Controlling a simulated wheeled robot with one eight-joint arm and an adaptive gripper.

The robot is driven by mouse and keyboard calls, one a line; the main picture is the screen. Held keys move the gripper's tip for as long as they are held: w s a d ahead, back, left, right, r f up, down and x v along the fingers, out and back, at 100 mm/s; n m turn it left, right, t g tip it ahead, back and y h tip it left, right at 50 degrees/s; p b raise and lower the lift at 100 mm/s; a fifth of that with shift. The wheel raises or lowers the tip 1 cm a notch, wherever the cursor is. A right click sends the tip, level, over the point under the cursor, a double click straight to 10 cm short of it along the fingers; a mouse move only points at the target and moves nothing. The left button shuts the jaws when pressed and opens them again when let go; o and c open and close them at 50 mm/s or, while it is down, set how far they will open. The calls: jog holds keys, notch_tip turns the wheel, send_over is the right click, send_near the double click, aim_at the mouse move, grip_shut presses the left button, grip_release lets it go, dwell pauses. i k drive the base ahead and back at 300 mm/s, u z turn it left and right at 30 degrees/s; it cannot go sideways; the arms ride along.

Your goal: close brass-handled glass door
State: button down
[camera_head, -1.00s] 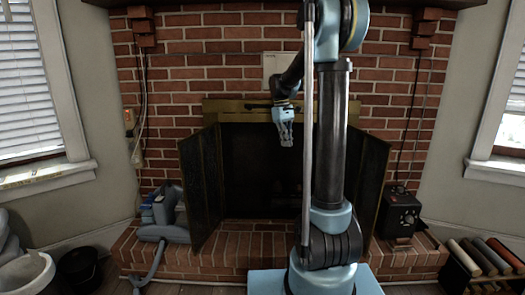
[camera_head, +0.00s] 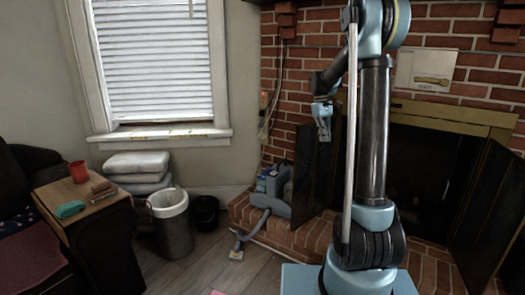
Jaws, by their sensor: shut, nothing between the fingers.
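The brick fireplace has a brass-coloured frame (camera_head: 455,117) along its top and a dark opening (camera_head: 412,170). Its left dark glass door (camera_head: 311,172) stands swung open, partly behind my arm. Its right dark glass door (camera_head: 487,205) also stands swung open at the right edge. I cannot make out a brass handle on either door. My gripper (camera_head: 324,134) is shut and empty, pointing down. In the picture it overlaps the upper part of the left door; I cannot tell whether it touches.
A brick hearth (camera_head: 310,238) juts out below the fireplace. A grey-blue vacuum cleaner (camera_head: 272,192) sits on its left end, its hose reaching the floor. A white-lined bin (camera_head: 170,222), a black bucket (camera_head: 205,213) and a side table (camera_head: 95,225) stand left.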

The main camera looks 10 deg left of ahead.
aim_at(306, 153)
jog(key=u, duration=0.75)
jog(key=i, duration=0.6)
jog(key=z, duration=0.45)
